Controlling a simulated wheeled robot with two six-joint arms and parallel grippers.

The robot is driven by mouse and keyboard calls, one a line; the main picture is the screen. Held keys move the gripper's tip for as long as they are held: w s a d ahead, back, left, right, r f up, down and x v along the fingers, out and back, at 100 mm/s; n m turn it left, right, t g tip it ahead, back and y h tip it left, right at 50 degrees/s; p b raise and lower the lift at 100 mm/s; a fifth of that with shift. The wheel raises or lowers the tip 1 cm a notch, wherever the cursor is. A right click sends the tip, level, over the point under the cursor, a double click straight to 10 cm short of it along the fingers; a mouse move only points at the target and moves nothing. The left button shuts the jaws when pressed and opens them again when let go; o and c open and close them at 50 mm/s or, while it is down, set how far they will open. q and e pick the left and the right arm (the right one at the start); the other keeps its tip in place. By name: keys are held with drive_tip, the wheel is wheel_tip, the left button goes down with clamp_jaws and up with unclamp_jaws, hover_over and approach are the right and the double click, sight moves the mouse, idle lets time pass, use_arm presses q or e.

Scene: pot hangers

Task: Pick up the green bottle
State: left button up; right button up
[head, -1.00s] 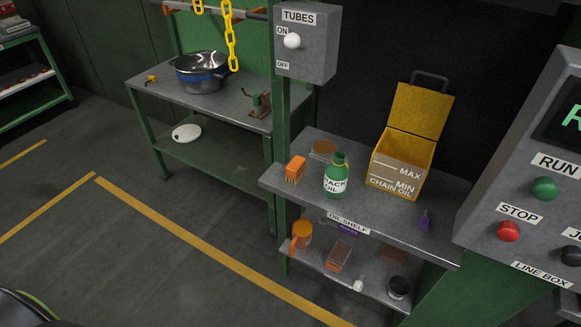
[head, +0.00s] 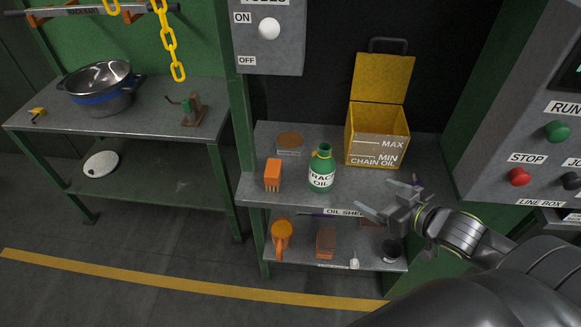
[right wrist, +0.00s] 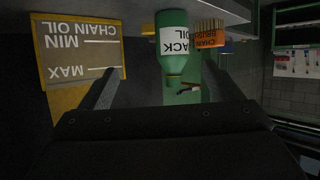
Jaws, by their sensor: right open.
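The green bottle (head: 321,170) stands upright on the upper grey shelf (head: 374,187), with a white label reading "RACK OIL" and a yellow ring at its neck. My right gripper (head: 372,197) is open and empty at the front edge of that shelf, to the right of the bottle and apart from it. The right wrist view is upside down. There the bottle (right wrist: 173,50) shows ahead, between the lines of my two spread fingers (right wrist: 165,72). My left gripper is not in view.
An orange brush (head: 272,175) stands just left of the bottle. A yellow chain-oil box (head: 376,140) with its lid up is behind right. A grey switch box (head: 270,45) hangs above left.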

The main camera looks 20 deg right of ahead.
drive_tip(key=a+r, duration=0.1)
drive_tip(key=y+b, duration=0.1)
drive_tip(key=b, duration=0.2)
approach(330, 174)
drive_tip(key=shift+n, duration=0.3)
drive_tip(key=b+x, duration=0.1)
drive_tip(key=x, duration=0.7)
drive_tip(key=shift+d, duration=0.1)
drive_tip(key=shift+p+x, duration=0.3)
drive_tip(key=shift+x, duration=2.55)
drive_tip(key=shift+d+r, duration=0.1)
drive_tip(key=c, duration=1.3)
